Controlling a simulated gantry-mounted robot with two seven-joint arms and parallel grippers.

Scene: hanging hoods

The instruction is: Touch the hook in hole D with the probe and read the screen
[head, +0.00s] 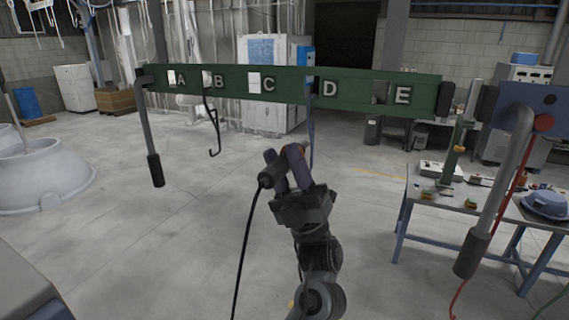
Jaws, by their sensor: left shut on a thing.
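A green bar (345,90) with the letters A to E spans the view, with a square hole left of each letter. A thin blue hook (311,125) hangs from the hole beside D; its lower end is close to my gripper in the picture. A black hook (214,125) hangs from the hole beside B. My left gripper (286,160) is below the bar, shut on the dark probe (271,176), whose black cable hangs down. The probe's tip is hard to make out, and I cannot tell whether it touches the blue hook. My right gripper is not in view.
Grey handles with black grips hang at the bar's left (150,130) and right (507,185). A workbench (405,200) with small instruments stands at right, beneath a dark blue panel (535,97). No readable screen shows. A white hood (45,180) is at left. The middle floor is clear.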

